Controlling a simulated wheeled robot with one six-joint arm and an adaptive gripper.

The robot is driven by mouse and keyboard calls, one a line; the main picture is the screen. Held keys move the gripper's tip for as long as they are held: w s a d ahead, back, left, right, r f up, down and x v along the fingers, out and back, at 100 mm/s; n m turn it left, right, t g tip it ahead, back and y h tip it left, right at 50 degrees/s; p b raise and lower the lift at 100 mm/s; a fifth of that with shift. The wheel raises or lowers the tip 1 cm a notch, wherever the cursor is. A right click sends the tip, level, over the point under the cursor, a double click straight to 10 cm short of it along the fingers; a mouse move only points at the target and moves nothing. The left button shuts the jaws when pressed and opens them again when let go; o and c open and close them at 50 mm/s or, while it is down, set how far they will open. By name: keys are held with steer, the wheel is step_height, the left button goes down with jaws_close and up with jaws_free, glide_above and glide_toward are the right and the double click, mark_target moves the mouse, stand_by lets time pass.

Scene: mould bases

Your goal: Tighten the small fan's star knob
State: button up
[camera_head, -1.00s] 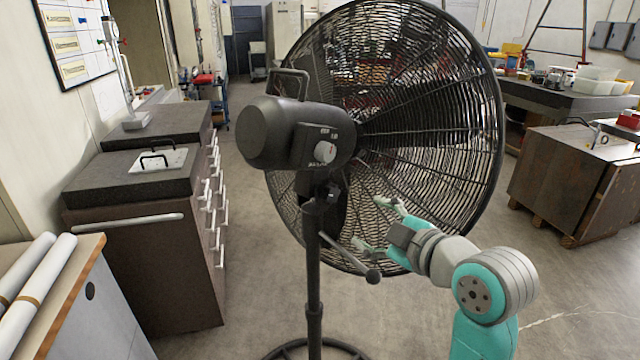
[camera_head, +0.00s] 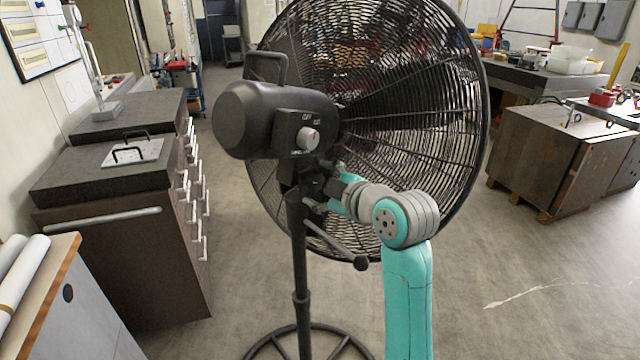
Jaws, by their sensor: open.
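The black pedestal fan (camera_head: 275,118) stands upright in the middle of the camera_head view. A pale round dial (camera_head: 308,138) is on its motor housing. Below the housing, at the tilt joint on top of the pole, a small dark knob-like part (camera_head: 313,184) shows, though its star shape is too small to make out. My gripper (camera_head: 325,186) is open at this joint, one finger above and one below, just right of the knob-like part. I cannot tell whether it touches. My wrist hides part of the lower grille.
A rod with a ball end (camera_head: 361,263) slants down right from the pole, just below my gripper. The fan's ring base (camera_head: 310,328) is on the floor. Drawer cabinets (camera_head: 120,240) stand left. A brown block (camera_head: 555,155) stands right, with open floor before it.

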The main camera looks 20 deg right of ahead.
steer(key=shift+w, duration=0.2)
steer(key=c, duration=1.2)
steer(key=shift+o, duration=0.2)
steer(key=shift+m+g+y, duration=0.7)
steer(key=shift+m, duration=0.9)
steer(key=o, duration=1.2)
steer(key=shift+c, duration=0.2)
